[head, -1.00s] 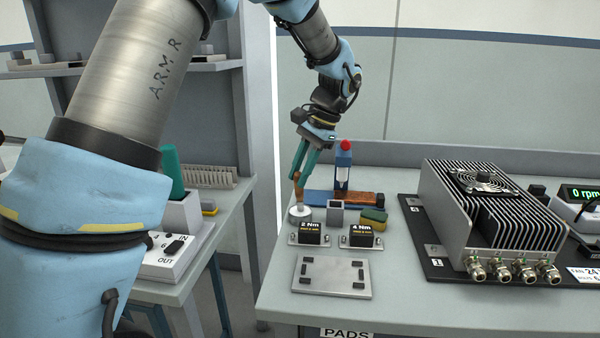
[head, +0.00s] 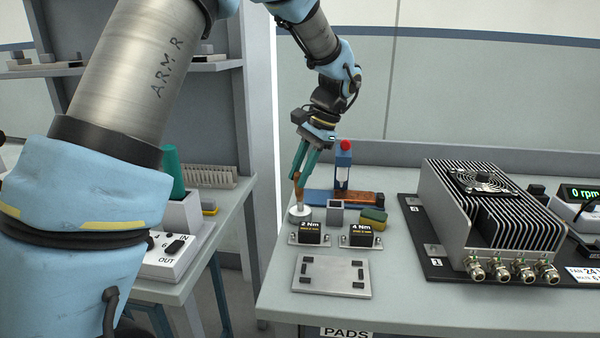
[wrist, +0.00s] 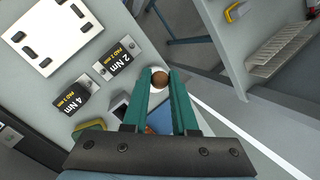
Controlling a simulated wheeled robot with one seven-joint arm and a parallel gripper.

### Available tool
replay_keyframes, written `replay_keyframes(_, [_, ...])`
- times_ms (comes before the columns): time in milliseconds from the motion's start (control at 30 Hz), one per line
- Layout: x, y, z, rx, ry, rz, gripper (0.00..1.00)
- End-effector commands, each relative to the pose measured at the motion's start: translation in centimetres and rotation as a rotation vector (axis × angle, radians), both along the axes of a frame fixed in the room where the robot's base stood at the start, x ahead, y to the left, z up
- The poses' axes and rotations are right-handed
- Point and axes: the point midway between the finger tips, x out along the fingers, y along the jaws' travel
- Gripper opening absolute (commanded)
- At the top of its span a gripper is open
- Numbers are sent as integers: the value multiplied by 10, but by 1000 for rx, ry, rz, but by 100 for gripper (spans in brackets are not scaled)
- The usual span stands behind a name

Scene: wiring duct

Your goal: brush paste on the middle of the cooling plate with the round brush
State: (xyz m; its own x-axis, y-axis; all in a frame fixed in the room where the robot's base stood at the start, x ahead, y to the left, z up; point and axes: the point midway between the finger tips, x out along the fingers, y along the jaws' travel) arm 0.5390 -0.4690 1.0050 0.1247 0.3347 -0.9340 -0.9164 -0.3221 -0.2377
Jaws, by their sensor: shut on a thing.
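My gripper (head: 300,172) has two green fingers and is shut on the round brush (head: 296,189), held upright by its brown handle. In the wrist view the handle's round brown end (wrist: 160,79) shows between the fingertips. The brush's pale lower part stands at a small round pale dish (head: 299,218) near the back left of the bench; its tip is hidden. The cooling plate (head: 332,276), a flat grey metal plate with dark pads around a bare middle, lies in front. It also shows at the upper left of the wrist view (wrist: 46,42).
Two black "2 Nm" (head: 309,232) and "4 Nm" (head: 360,234) blocks stand between dish and plate. A grey square cup (head: 335,213), a sponge (head: 373,219) and a blue stand with a red top (head: 343,165) are close right. A finned unit (head: 490,215) fills the right.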

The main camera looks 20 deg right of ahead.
Motion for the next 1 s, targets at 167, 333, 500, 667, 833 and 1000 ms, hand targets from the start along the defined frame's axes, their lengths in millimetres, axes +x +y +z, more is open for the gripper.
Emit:
replay_keyframes(167, [-1,0,-2,2,3,0,0])
replay_keyframes(333, [-1,0,4,2,3,0,0])
replay_keyframes(500, [-1,0,19,2,2,0,0])
replay_keyframes(667, [0,0,31,1,2,0,0])
replay_keyframes(833, [0,0,44,1,1,1,0])
replay_keyframes(1000, [0,0,57,0,1,0,0])
